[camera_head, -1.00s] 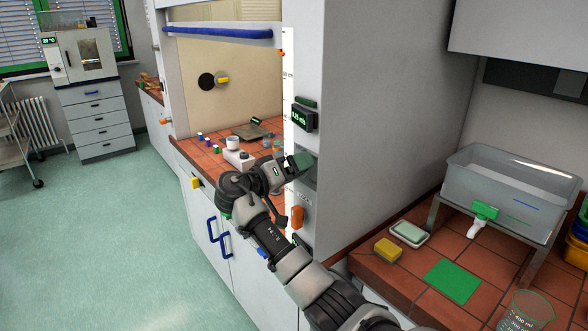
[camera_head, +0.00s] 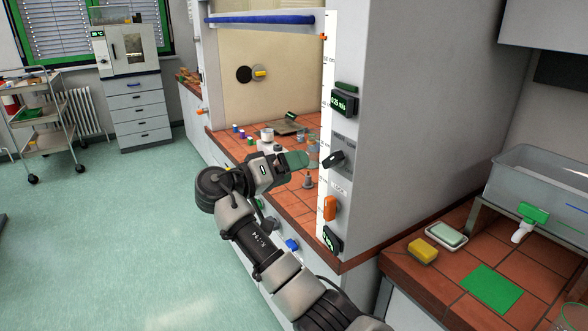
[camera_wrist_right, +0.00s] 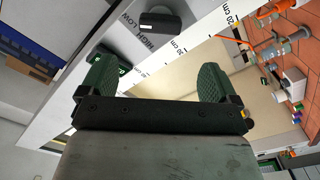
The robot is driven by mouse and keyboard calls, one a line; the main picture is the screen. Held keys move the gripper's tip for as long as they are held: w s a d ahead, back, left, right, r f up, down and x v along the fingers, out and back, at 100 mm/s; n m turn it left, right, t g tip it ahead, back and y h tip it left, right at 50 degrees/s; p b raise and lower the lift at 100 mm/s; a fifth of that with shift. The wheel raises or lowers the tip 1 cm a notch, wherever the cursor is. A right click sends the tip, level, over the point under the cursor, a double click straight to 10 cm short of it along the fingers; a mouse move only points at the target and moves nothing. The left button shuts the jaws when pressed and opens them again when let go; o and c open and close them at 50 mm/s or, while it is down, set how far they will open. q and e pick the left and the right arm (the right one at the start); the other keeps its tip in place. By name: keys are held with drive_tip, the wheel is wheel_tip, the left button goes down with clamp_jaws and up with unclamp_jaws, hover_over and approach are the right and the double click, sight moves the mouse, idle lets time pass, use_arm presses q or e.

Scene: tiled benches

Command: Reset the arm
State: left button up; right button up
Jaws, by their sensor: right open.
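My right arm reaches up from the bottom of the head view to the front of the fume hood (camera_head: 375,120). My right gripper (camera_head: 303,160) is in front of the hood opening, near the black knob (camera_head: 334,159) on the hood's side post. In the right wrist view the two green fingers of my right gripper (camera_wrist_right: 155,82) stand wide apart with nothing between them. The post with its scale and the HIGH/LOW knob (camera_wrist_right: 160,22) shows beyond them. I cannot tell whether the gripper touches the post. My left gripper is not in view.
Inside the hood, small bottles and a white device stand on the tiled bench (camera_head: 228,142). At right, a yellow sponge (camera_head: 422,251), a green mat (camera_head: 491,289) and a clear tank (camera_head: 545,185) occupy another bench. A trolley (camera_head: 45,115) stands far left. The green floor (camera_head: 110,240) is clear.

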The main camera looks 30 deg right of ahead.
wheel_tip(320, 180, down, 25)
drive_tip(key=w+n+t+y, duration=0.3)
drive_tip(key=n+t+y, duration=0.2)
drive_tip(key=n, duration=0.4)
drive_tip(key=s+a+f+n+g+y, duration=0.1)
drive_tip(key=s+f+n+y, duration=0.15)
drive_tip(key=s+f, duration=0.6)
drive_tip(key=s+f+n+g+y, duration=0.1)
drive_tip(key=s+f+y, duration=0.25)
drive_tip(key=f, duration=1.05)
drive_tip(key=s+a+f+n+g+y, duration=0.1)
drive_tip(key=s+f+y, duration=0.1)
drive_tip(key=s+f, duration=0.65)
drive_tip(key=s+f+m+g+y, duration=0.1)
drive_tip(key=s+f, duration=0.4)
drive_tip(key=s, duration=0.7)
drive_tip(key=s+a+f+m+y, duration=0.1)
drive_tip(key=s+f+y, duration=0.1)
drive_tip(key=s+f, duration=0.4)
drive_tip(key=s+f+m+g+y, duration=0.1)
drive_tip(key=s+f, duration=0.5)
drive_tip(key=s, duration=1.1)
drive_tip(key=shift+s+a+f+g+y, duration=0.3)
drive_tip(key=shift+s+a+y, duration=0.1)
drive_tip(key=shift+y, duration=0.1)
